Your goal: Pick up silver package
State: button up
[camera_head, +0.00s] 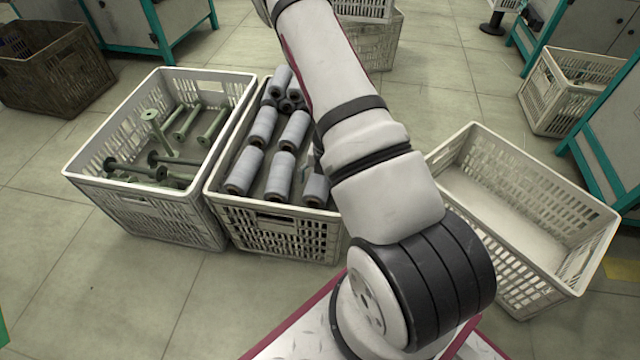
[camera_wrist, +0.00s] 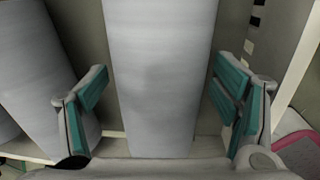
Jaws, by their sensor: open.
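Several silver packages (camera_head: 280,176) lie in rows in the middle white crate (camera_head: 262,212) in the head view. In the wrist view one silver package (camera_wrist: 160,60) fills the centre, its near end toward my gripper. My gripper (camera_wrist: 160,88) is open, with one teal-padded finger on each side of this package. Gaps show between the pads and the package, so it is not clasped. Another silver package (camera_wrist: 38,75) is at the left, beside and partly behind the left finger. In the head view my arm hides most of my gripper and the crate's right part.
A crate with green empty spools (camera_head: 185,122) stands directly left of the middle crate. An empty white crate (camera_head: 520,205) stands at the right. In the wrist view a pale crate wall (camera_wrist: 298,70) rises close to the right finger. Open floor (camera_head: 130,290) lies in front.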

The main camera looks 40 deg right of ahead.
jog(key=c, duration=1.5)
jog(key=shift+o, duration=0.2)
jog(key=shift+r, duration=0.1)
